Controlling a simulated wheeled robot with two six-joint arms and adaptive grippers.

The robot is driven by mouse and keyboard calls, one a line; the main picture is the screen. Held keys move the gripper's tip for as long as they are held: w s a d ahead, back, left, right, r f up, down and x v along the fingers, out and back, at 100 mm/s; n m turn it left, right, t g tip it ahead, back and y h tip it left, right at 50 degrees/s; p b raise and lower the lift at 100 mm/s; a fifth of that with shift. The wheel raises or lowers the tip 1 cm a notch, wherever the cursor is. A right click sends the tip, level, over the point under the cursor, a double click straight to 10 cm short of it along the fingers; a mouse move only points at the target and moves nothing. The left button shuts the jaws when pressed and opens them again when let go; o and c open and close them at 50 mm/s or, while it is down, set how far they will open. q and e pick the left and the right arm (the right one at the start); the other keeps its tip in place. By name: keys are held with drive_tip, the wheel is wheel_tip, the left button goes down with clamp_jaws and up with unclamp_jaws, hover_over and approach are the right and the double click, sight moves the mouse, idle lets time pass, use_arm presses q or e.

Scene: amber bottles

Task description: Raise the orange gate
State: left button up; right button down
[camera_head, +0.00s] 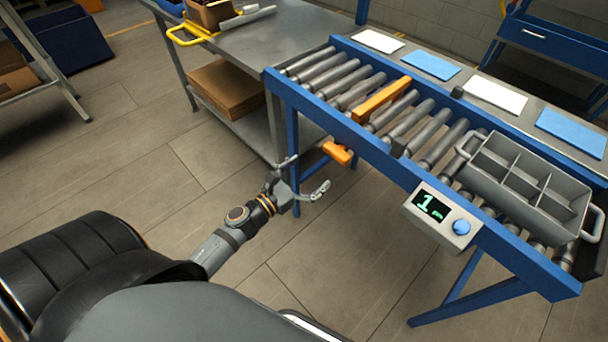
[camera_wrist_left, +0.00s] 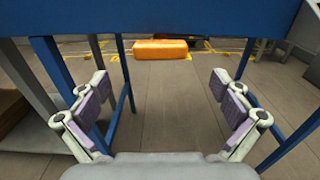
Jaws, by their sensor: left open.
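The orange gate (camera_head: 381,99) is a bar lying across the rollers of the conveyor in the head view. An orange handle (camera_head: 337,152) sticks out below the blue side rail on the near side. The handle also shows in the left wrist view (camera_wrist_left: 160,49), centred near the top under the blue rail. My left gripper (camera_head: 306,176) is open and empty, short of the handle and a little below it. In the left wrist view its two fingers (camera_wrist_left: 164,103) are spread wide with the handle ahead between them. My right gripper is not in view.
The conveyor's blue rail (camera_head: 330,116) and legs stand close to my left gripper. A grey divided crate (camera_head: 522,178) sits on the rollers at right. A display box (camera_head: 441,215) with a blue knob juts from the rail. Open floor (camera_head: 160,180) lies left.

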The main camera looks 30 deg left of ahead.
use_arm(q)
drive_tip(key=shift+v, duration=1.35)
drive_tip(key=s+a+f+n+g+y, duration=0.2)
drive_tip(key=s+a+f+n, duration=0.15)
drive_tip(key=f+n, duration=0.5)
drive_tip(key=s+a+f+n+g+y, duration=0.25)
drive_tip(key=a+f+n, duration=0.2)
drive_tip(key=f, duration=0.75)
drive_tip(key=s+a+f+n+g+y, duration=0.2)
drive_tip(key=a+f+n, duration=0.1)
drive_tip(key=f+n, duration=0.6)
drive_tip(key=s+d+f+n+g, duration=0.2)
drive_tip(key=s+f+n+g, duration=0.2)
drive_tip(key=s+f+n, duration=0.7)
drive_tip(key=s+d+f+n+g, duration=0.2)
drive_tip(key=s+f+n+g, duration=0.3)
drive_tip(key=s+f, duration=0.65)
drive_tip(key=s+r+p, duration=0.2)
drive_tip(key=r+p, duration=0.4)
drive_tip(key=r, duration=0.1)
drive_tip(key=s+r+n+p, duration=0.1)
drive_tip(key=s+r+p, duration=0.1)
drive_tip(key=r+p, duration=0.5)
drive_tip(key=shift+s+r+n, duration=0.3)
drive_tip(key=shift+s+r, duration=0.05)
drive_tip(key=shift+r, duration=0.3)
